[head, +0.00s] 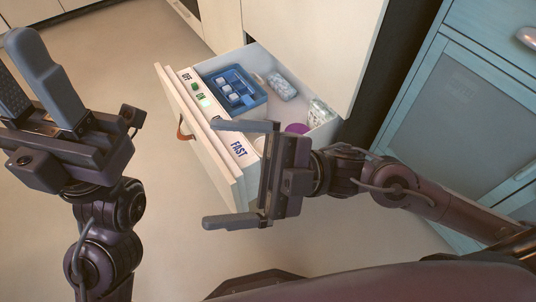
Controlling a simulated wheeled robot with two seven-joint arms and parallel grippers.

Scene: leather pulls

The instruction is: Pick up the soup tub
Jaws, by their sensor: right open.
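An open drawer (205,140) with a cream front and a brown leather pull (182,130) stands ahead. Inside it, a round purple top (297,128) shows just behind my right gripper; it may be the soup tub, but I cannot tell for sure. My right gripper (209,173) is open and empty, its fingers pointing left across the drawer's near end. It hides part of the drawer's inside. My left gripper (16,62) is at the far left, away from the drawer, its fingers apart with nothing seen between them.
The drawer also holds a blue tray (257,99) with small pale blocks, a clear-looking pack (283,87) and a patterned pack (320,112). Its front edge carries OFF, ON and FAST labels. A teal cabinet (455,110) stands at right. The floor (110,60) at left is clear.

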